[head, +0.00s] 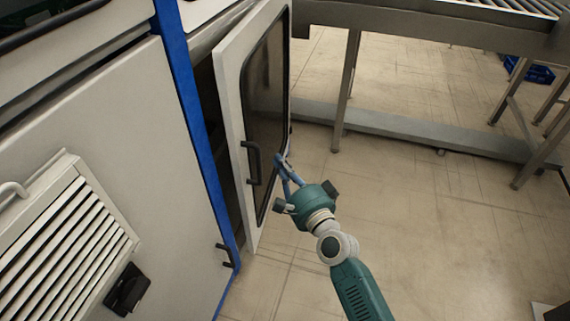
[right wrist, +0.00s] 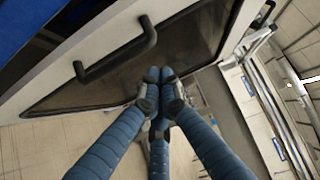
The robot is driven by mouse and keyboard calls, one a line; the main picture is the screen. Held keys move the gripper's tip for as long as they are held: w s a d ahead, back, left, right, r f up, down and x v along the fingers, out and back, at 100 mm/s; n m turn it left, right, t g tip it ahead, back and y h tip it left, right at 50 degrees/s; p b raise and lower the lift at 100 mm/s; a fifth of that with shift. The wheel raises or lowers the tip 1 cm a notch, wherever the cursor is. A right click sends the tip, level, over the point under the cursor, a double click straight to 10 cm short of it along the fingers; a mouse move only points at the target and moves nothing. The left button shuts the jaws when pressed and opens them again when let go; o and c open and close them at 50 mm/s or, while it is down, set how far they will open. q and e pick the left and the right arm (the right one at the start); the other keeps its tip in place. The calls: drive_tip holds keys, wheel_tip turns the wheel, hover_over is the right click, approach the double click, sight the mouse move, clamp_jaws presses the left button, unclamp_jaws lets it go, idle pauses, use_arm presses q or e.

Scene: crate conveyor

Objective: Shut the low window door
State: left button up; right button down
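The low window door (head: 233,110) is a white-framed panel with a dark window and a black handle (head: 253,162). In the head view it stands ajar, with a dark gap between it and the blue-edged machine body. My right gripper (head: 283,162) is just right of the handle, at the door's outer face. In the right wrist view the door's white frame and handle (right wrist: 115,55) fill the upper left. There the blue fingertips (right wrist: 160,75) are together with nothing between them, in front of the dark window; whether they touch it I cannot tell. My left gripper is not in view.
The white machine panel (head: 90,120) with a vent grille (head: 65,225) fills the left. A conveyor (head: 440,30) on metal legs stands at the back, with a blue crate (head: 530,70) beyond it. The floor right of the door is open.

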idle(0.3)
drive_tip(key=v, duration=1.2)
